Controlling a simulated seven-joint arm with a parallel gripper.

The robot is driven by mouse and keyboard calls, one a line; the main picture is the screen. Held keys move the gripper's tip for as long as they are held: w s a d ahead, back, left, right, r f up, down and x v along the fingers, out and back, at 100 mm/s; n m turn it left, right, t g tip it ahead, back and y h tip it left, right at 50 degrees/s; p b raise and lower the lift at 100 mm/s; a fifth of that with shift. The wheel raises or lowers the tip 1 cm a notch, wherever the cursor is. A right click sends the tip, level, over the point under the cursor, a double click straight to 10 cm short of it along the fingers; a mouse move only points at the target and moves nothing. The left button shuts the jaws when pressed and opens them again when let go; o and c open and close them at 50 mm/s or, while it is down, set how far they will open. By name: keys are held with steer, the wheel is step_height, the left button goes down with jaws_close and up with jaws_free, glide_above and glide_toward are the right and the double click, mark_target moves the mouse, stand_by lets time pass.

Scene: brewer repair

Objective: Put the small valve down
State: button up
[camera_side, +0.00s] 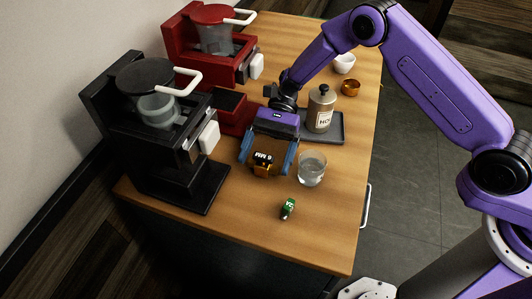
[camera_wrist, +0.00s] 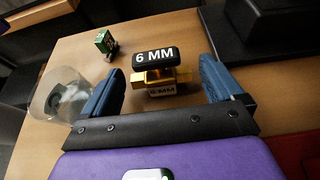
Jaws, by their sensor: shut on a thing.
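A small brass valve (camera_side: 262,170) with a black handle marked "6 MM" in white is between the blue fingers of my gripper (camera_side: 266,163). In the wrist view the valve (camera_wrist: 161,78) stands upright, handle on top, with a second "6 MM" label low on its body. My gripper (camera_wrist: 162,70) is shut on this valve, though its fingers look wide apart on either side. The valve is low over the wooden counter (camera_side: 230,235); I cannot tell whether its underside touches it.
A clear glass (camera_side: 312,170) stands close to the right of my gripper, with a small green piece (camera_side: 288,207) nearer the front. The black brewer (camera_side: 160,140) is on the left. Behind are a red brewer (camera_side: 212,50) and a canister (camera_side: 321,108) on a grey tray (camera_side: 336,134).

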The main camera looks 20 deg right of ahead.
steer(key=shift+f, duration=0.15)
steer(key=o, duration=0.8)
steer(key=shift+d, duration=0.1)
steer(key=v, duration=0.7)
steer(key=shift+w, duration=0.15)
steer(key=shift+s+r+n+h, duration=0.5)
steer(key=shift+s+r+h, duration=0.1)
steer(key=shift+r, duration=0.15)
steer(key=s+d+r+n+t+h, duration=0.2)
steer(key=s+d+r+n+h, duration=0.25)
steer(key=s, duration=0.25)
steer(key=s+d+r+n+t+h, duration=0.1)
steer(key=s+d+r+n+h, duration=0.25)
steer(key=s+n, duration=0.2)
steer(key=s+d+n+t, duration=0.2)
steer(key=s+d+n, duration=0.1)
steer(key=s+d, duration=0.2)
steer(key=s+d+r+n+t, duration=0.1)
steer(key=s+d+n+t, duration=0.1)
steer(key=s+d+n, duration=0.2)
steer(key=s+d+n+t, duration=0.2)
steer(key=s+d+n, duration=0.1)
steer(key=s+d, duration=0.2)
steer(key=shift+s+d+r+n+t, duration=0.15)
steer(key=shift+d+t, duration=0.05)
steer(key=shift+d, duration=0.3)
steer(key=shift+s+d+r+n+t, duration=0.15)
steer(key=shift+s+d+t, duration=0.05)
steer(key=shift+d, duration=0.3)
